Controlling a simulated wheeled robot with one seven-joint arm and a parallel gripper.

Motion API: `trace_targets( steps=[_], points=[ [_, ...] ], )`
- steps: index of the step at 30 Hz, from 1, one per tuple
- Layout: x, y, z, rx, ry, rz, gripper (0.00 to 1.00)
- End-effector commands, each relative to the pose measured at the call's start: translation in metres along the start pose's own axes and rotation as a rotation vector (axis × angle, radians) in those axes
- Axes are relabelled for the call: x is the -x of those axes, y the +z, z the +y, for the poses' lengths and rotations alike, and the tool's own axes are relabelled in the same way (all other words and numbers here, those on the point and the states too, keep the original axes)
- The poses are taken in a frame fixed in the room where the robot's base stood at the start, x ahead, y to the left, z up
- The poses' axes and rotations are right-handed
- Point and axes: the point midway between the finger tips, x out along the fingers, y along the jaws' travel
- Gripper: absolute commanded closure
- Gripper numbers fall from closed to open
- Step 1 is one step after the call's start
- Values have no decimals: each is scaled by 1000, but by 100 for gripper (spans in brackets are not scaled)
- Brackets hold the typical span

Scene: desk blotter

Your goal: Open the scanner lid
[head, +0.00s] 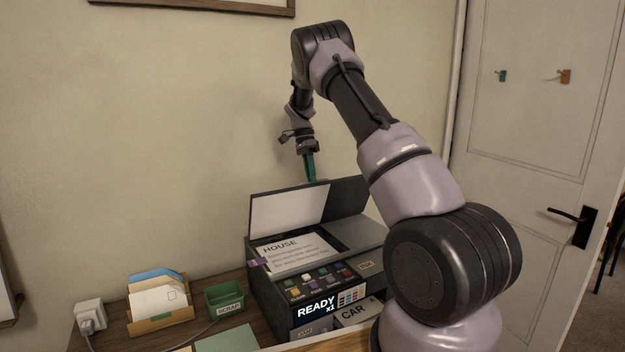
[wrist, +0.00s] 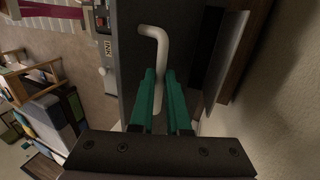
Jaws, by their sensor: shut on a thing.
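The scanner lid (head: 290,211) stands raised at the back of the dark scanner (head: 262,302), its pale underside facing the front. A sheet headed HOUSE (head: 290,249) lies on the scanner bed below it. My gripper (head: 311,180) points down at the top edge of the raised lid, its teal fingers partly hidden behind that edge. In the wrist view the fingers are closed around a white bent handle (wrist: 157,50), which runs between them. Where the handle joins the lid is hidden.
A small green SCRAP bin (head: 224,300) and a letter holder (head: 158,306) stand left of the scanner. A white plug block (head: 90,315) is at far left. The wall is close behind the lid. My arm hides the scanner's right side.

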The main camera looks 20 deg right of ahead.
Motion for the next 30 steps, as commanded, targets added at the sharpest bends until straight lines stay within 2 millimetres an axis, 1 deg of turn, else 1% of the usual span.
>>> trace_targets(
  steps=[1, 7, 8, 9, 10, 19, 22, 26, 30],
  points=[
    [-4, 2, -1, 3, 6, -3, 100],
    [-4, 2, -1, 3, 6, -3, 100],
    [-4, 2, 0, 3, 6, -3, 78],
    [-4, 2, 0, 3, 6, -3, 62],
    [-4, 2, 0, 3, 6, -3, 55],
    [-1, 1, 0, 1, 2, -1, 55],
    [5, 0, -1, 2, 0, 0, 55],
    [25, 0, -1, 0, -2, 0, 55],
    [55, 0, -2, 1, -2, 0, 55]
  ],
)
